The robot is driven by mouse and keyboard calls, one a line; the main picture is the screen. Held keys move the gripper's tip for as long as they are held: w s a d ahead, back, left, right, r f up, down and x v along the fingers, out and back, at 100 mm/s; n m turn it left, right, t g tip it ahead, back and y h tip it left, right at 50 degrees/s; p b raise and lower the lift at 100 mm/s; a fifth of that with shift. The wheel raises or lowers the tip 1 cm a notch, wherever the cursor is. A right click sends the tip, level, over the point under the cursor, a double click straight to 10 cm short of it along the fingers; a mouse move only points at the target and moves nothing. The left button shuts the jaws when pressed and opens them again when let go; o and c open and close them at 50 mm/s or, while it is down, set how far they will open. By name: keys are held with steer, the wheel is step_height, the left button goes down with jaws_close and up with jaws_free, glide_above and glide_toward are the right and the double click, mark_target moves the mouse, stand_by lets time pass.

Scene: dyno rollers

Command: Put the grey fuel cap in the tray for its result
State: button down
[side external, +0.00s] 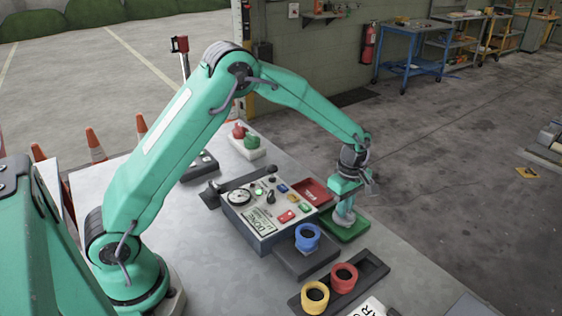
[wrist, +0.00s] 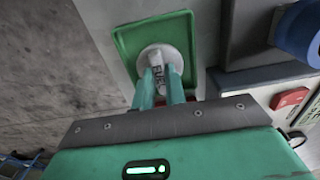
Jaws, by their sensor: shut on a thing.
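The grey fuel cap (wrist: 160,57) is round and pale, with lettering on its raised grip. My gripper (wrist: 161,88) is shut on that grip, seen from above in the wrist view. The cap is over the green tray (wrist: 126,48), inside its outline; I cannot tell if it touches the tray floor. In the side external view, my gripper (side external: 345,205) points down over the green tray (side external: 352,232) with the cap (side external: 344,219) under it.
A control box (side external: 266,208) with a dial, a lit green lamp and coloured buttons stands left of the trays. A blue ring-shaped part (side external: 307,237) sits on a dark block in front. Red (side external: 344,277) and yellow (side external: 315,297) ones stand in a dark holder nearer the camera.

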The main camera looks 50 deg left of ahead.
steer(key=shift+f, duration=0.15)
steer(key=c, duration=1.4)
jaws_free()
steer(key=shift+c, duration=0.2)
step_height(320, 180, up, 12)
steer(key=shift+r, duration=0.2)
